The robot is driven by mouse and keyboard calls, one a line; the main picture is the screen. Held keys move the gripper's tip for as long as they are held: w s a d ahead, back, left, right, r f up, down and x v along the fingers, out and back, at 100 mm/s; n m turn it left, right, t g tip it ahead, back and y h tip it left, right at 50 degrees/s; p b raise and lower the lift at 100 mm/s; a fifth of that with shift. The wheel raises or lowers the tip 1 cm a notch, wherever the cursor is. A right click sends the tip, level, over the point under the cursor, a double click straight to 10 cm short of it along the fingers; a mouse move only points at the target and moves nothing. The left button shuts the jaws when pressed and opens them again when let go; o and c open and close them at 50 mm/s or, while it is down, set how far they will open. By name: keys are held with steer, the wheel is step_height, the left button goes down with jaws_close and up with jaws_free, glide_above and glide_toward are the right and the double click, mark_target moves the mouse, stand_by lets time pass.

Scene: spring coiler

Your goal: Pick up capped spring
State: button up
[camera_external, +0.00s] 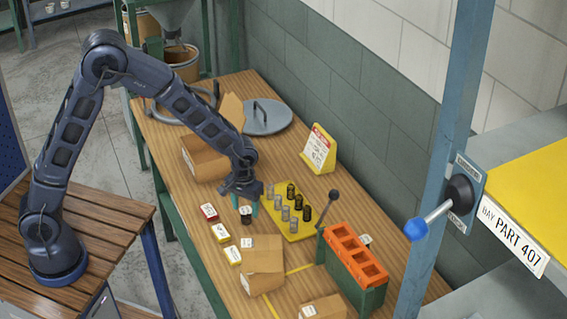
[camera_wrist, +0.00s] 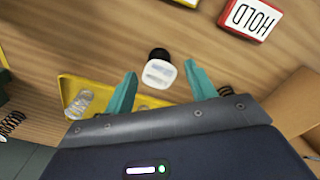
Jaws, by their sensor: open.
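A small dark piece with a white top, which looks like the capped spring (camera_external: 246,219), stands on the wooden table just left of the yellow tray. In the wrist view its white top (camera_wrist: 158,73) lies between my teal fingertips, with a black part beyond it. My gripper (camera_external: 245,205) is open and points down over it. In the wrist view my gripper (camera_wrist: 160,70) shows a gap on both sides of the piece. Its lower body is mostly hidden.
The yellow tray (camera_external: 305,231) holds several grey and black springs close on the right. Cardboard boxes (camera_external: 262,262), an orange-topped block (camera_external: 355,255) and a lever (camera_external: 328,207) stand around.

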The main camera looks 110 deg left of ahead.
mark_target(246, 210)
steer(key=shift+w+f, duration=0.1)
steer(key=shift+f, duration=1.4)
steer(key=c, duration=1.1)
steer(key=shift+o, duration=0.2)
steer(key=shift+r, duration=0.15)
